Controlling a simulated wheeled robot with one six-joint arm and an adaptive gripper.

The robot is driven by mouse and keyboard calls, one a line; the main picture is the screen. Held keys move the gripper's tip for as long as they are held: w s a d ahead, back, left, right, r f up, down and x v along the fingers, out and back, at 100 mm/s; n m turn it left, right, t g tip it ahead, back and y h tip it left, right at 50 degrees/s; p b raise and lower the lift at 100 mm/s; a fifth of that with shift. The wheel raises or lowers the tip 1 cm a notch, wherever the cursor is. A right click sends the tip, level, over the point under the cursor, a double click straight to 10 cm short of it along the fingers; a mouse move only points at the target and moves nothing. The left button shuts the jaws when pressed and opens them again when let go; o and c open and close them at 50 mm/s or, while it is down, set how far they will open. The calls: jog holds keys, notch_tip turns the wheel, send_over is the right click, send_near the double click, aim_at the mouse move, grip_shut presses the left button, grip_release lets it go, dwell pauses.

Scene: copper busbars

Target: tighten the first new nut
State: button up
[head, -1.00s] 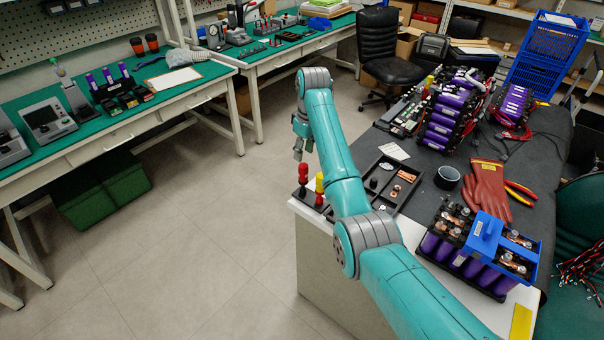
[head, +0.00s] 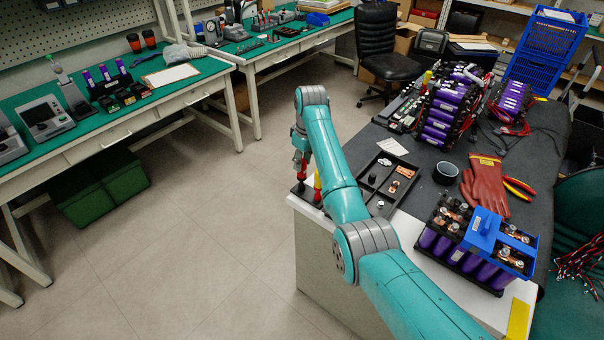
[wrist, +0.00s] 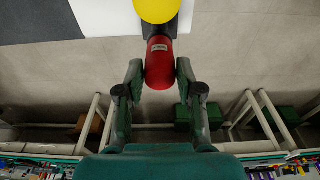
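A red-handled tool (head: 300,173) stands upright in a dark holder (head: 299,189) at the left end of the bench. A yellow-handled tool (head: 318,186) stands beside it; it also shows in the wrist view (wrist: 157,9). My gripper (wrist: 161,75) is open, with one finger on each side of the red handle (wrist: 160,62) and narrow gaps apparent. In the head view, my gripper comes down over the red handle. The battery module (head: 430,240) has purple cells, copper busbars and a blue cover (head: 486,236). I cannot tell which nut is the first new one.
A black tray (head: 372,197) with small metal and copper parts lies on the bench beside my arm. A black cup (head: 446,173), red gloves (head: 485,185) and a larger purple cell pack (head: 447,115) lie beyond. Open floor is left of the bench.

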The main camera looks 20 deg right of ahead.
grip_shut()
jog(key=shift+r, duration=0.15)
jog(key=shift+r, duration=2.4)
